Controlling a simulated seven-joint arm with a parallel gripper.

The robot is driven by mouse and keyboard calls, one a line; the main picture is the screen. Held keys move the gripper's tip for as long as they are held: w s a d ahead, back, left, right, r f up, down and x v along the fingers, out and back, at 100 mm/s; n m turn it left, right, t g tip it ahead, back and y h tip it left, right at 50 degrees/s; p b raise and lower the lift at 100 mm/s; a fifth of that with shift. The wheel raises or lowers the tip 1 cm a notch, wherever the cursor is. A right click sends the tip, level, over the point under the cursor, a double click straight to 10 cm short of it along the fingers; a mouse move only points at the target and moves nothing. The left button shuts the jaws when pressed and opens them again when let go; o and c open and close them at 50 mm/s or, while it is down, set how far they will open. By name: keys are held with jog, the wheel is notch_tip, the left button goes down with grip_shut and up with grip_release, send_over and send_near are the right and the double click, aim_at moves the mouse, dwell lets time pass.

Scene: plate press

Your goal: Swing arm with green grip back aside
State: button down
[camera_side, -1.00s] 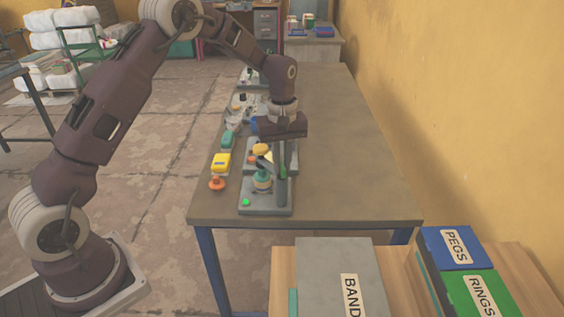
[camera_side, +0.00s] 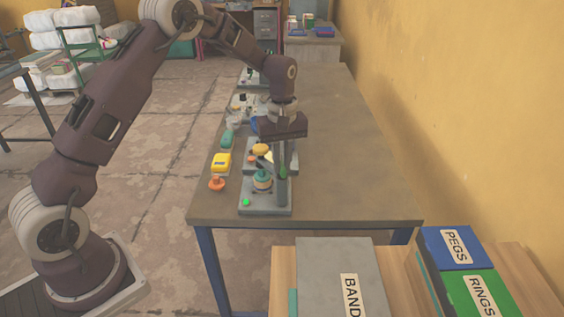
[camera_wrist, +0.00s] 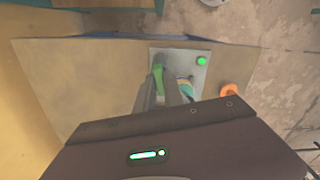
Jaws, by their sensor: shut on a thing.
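The press with the green-grip arm stands at the near end of the table, on a grey base plate (camera_side: 270,208) with a green button (camera_side: 246,202). A round teal and cream stack (camera_side: 262,181) stands on that plate, left of the swing arm's dark post (camera_side: 282,192). My gripper (camera_side: 285,168) points down over the post and is shut on the green grip (camera_side: 283,174). In the wrist view the green grip (camera_wrist: 158,76) shows at the fingertips of my gripper (camera_wrist: 160,88).
An orange knob (camera_side: 216,184), a yellow box (camera_side: 221,162) and a teal item (camera_side: 227,139) lie left of the press. Another plate with a yellow-topped part (camera_side: 260,149) sits behind it. The table's right side (camera_side: 345,170) is clear.

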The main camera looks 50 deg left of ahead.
jog(key=n, duration=0.7)
jog(key=shift+n, duration=0.4)
jog(key=n, duration=0.6)
jog(key=shift+w+r+n, duration=0.1)
jog(key=shift+n, duration=0.3)
jog(key=c, duration=1.4)
grip_release()
jog(key=shift+c, duration=0.2)
notch_tip(320, 180, up, 7)
